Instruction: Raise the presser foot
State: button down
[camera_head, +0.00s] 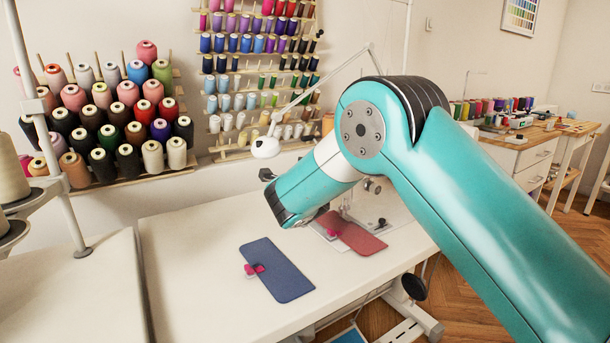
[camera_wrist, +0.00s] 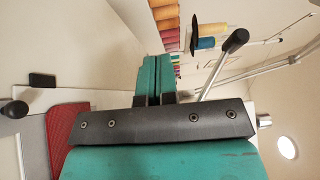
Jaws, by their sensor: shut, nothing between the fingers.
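My gripper (camera_wrist: 158,72) shows in the wrist view as two teal fingers pressed together, with nothing between them. A metal lever with a black knob (camera_wrist: 236,40) rises just right of the fingers, apart from them in the picture; I cannot tell the depth between them. In the head view my arm hides most of the sewing machine and my fingertips. Small metal machine parts (camera_head: 346,206) show below the arm's end, above a red fabric piece (camera_head: 354,236). The red piece also shows in the wrist view (camera_wrist: 62,128). The presser foot itself is not clear.
A blue fabric piece (camera_head: 282,274) with a small pink item (camera_head: 254,269) lies on the white table (camera_head: 190,290). Thread racks (camera_head: 120,120) line the wall behind. A white lamp (camera_head: 265,147) stands near the arm. The table's left part is clear.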

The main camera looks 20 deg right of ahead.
jog(key=s+b, duration=0.1)
jog(key=s+f+b, duration=0.1)
jog(key=b, duration=0.1)
jog(key=s+d+b, duration=0.1)
jog(key=shift+s+d+f, duration=0.1)
jog(key=shift+s+f, duration=0.2)
